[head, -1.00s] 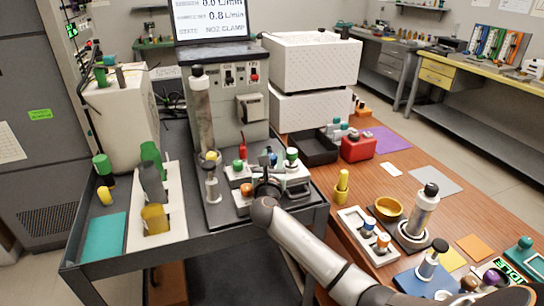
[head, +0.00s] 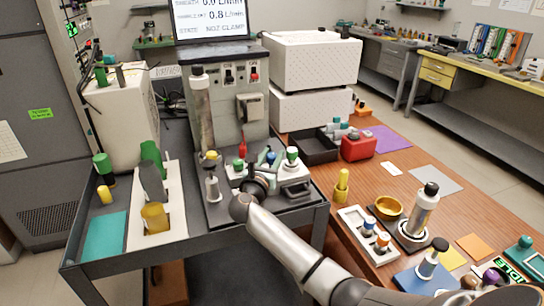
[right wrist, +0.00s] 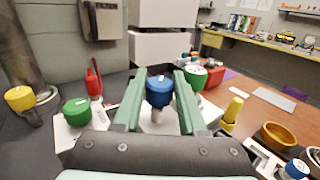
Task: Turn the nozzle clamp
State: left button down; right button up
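The tall grey apparatus (head: 224,125) stands on the dark cart, with a glass column (head: 203,100) on its left. A yellow knob (head: 211,157) sits below the column; it also shows at the left of the right wrist view (right wrist: 20,98). I cannot tell for sure which part is the nozzle clamp. My right gripper (head: 262,176) is low over the white valve block. In the right wrist view its green fingers are apart, with a blue knob (right wrist: 158,91) in the gap and nothing visibly gripped. Green knobs (right wrist: 77,111) (right wrist: 196,76) flank it. My left gripper is out of view.
A red upright handle (head: 242,147) stands behind the block. The screen (head: 209,20) reads "NOZ CLAMP". The wooden table right holds a black bin (head: 313,150), red box (head: 358,147) and yellow bowl (head: 389,207).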

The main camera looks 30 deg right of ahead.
jog(key=shift+o, duration=0.7)
jog(key=shift+s+a, duration=0.15)
jog(key=shift+a, duration=0.05)
jog(key=v, duration=1.2)
jog(key=shift+p, duration=0.4)
